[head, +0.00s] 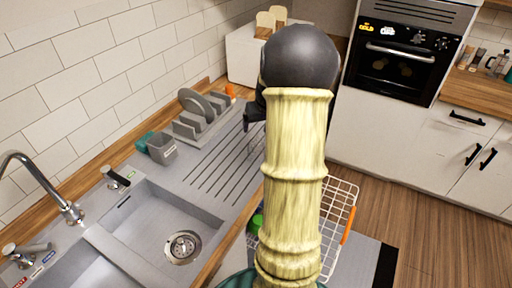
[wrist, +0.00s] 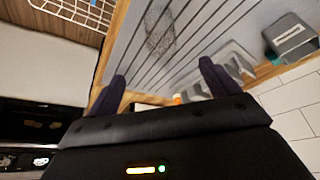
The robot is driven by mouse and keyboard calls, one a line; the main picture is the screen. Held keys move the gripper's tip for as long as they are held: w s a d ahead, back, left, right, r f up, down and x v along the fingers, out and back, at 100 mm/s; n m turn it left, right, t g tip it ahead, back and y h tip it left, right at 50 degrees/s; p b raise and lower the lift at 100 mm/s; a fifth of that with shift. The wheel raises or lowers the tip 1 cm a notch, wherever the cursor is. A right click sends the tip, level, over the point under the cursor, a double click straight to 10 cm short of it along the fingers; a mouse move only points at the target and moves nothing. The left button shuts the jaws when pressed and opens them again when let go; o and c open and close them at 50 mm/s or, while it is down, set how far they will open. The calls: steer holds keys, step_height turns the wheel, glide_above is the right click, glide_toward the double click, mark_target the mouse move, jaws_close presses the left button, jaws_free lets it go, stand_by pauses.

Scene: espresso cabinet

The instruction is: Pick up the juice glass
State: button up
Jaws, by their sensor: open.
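A clear, faintly patterned glass shape (wrist: 160,30), which looks like the juice glass, is on the ribbed grey drainboard in the wrist view. It is see-through and its outline is hard to make out. I cannot pick it out in the head view, where my arm covers part of the drainboard (head: 215,165). My gripper (wrist: 162,72) is open, with two dark fingers spread apart and nothing between them. The glass shape appears beyond the fingertips, roughly in line with the gap, apart from them. In the head view my gripper is mostly hidden behind my arm.
A grey dish rack with plates (head: 200,118) and a grey holder (head: 161,149) stand along the tiled wall. A white toaster with bread (head: 243,55) is behind. The sink basin (head: 165,230) is at left, a wire basket (head: 340,215) at right below the counter edge.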

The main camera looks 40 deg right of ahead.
mark_target(257, 141)
steer(key=shift+a+f, duration=0.1)
steer(key=shift+f, duration=0.05)
steer(key=p+x, duration=0.3)
steer(key=x, duration=0.9)
steer(key=shift+p+x, duration=1.4)
steer(key=shift+x, duration=1.25)
steer(key=shift+a, duration=0.15)
steer(key=c, duration=1.3)
